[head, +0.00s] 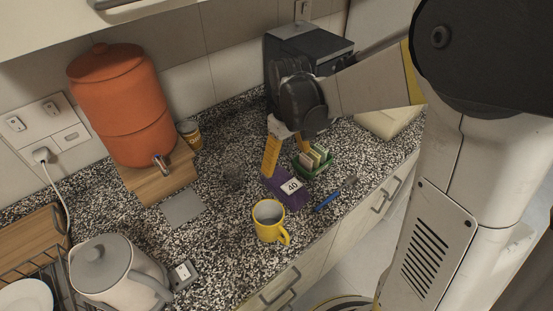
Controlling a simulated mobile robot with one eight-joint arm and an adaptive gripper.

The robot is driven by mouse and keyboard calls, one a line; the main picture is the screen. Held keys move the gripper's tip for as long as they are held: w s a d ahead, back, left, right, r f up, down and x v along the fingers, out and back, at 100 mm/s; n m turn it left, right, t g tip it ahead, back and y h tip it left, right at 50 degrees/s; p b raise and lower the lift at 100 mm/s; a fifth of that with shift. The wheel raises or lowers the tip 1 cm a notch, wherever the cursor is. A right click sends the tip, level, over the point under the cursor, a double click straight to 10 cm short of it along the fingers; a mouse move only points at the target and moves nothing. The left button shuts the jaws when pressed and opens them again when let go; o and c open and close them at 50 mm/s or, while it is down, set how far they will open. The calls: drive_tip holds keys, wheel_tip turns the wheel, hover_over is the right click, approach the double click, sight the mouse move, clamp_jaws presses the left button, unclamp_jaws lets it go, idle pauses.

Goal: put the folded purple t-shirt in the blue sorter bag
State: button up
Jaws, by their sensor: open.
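A purple item (297,202) with a white label reading "40" lies on the speckled counter. I cannot tell from this view whether it is a folded t-shirt; it looks like a small flat packet. My gripper (288,165) is above and just behind it, with its yellow fingers apart and nothing seen between them. The left finger's tip is close to the item's back left edge; I cannot tell whether they touch. No blue sorter bag shows in this view.
A yellow mug (268,221) stands in front of the purple item. A green tray (318,171) of packets and a blue-handled tool (329,202) lie to its right. An orange dispenser (118,104), kettle (112,269) and black machine (312,52) also stand on the counter (222,235).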

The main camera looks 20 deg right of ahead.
sight(286, 180)
wheel_tip(286, 180, down, 11)
drive_tip(key=b, duration=0.4)
drive_tip(key=shift+s+r, duration=0.15)
drive_tip(key=c, duration=1.4)
drive_tip(key=shift+r, duration=0.15)
drive_tip(key=shift+c, duration=0.2)
wheel_tip(286, 180, up, 5)
drive_tip(key=shift+f+p, duration=0.15)
drive_tip(key=shift+p, duration=1)
drive_tip(key=s+d+r+p, duration=0.3)
drive_tip(key=s+d+r, duration=0.2)
drive_tip(key=d, duration=0.5)
drive_tip(key=shift+s+r, duration=0.35)
drive_tip(key=shift+r, duration=0.2)
